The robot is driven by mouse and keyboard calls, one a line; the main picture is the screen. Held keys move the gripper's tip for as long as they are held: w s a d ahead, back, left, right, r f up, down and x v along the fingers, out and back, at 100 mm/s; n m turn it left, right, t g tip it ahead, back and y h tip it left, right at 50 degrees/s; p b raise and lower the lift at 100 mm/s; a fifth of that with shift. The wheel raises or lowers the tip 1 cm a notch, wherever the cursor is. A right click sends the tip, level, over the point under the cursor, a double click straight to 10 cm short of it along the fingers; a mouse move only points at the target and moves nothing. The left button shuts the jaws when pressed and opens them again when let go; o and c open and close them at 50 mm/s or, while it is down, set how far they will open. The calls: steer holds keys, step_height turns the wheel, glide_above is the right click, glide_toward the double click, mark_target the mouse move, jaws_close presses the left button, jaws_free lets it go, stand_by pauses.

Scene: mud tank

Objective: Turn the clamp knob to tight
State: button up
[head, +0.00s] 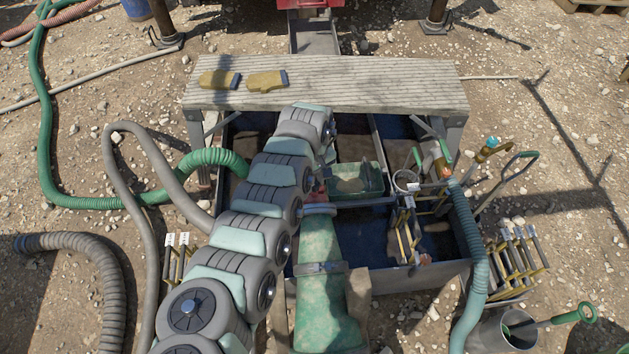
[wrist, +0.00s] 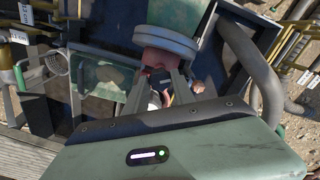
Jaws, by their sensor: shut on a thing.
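My gripper (wrist: 159,88) shows in the wrist view with its two fingers on either side of a small dark part, which looks like the clamp knob (wrist: 157,77). The fingers hide most of it, and its turn position cannot be read. Just beyond it is a dull red fitting (wrist: 160,60) below a round grey flange (wrist: 165,40). In the head view the flange (head: 318,210) sits at the end of a green pump-like body (head: 318,243). There my arm hides most of the gripper and the knob.
A plank walkway (head: 375,80) with two yellow-and-dark gloves (head: 219,80) spans the tank's far side. A green tray (head: 355,182) lies close to the gripper. Upright tools and a strainer (head: 405,180) crowd the right.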

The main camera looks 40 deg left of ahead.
jaws_close()
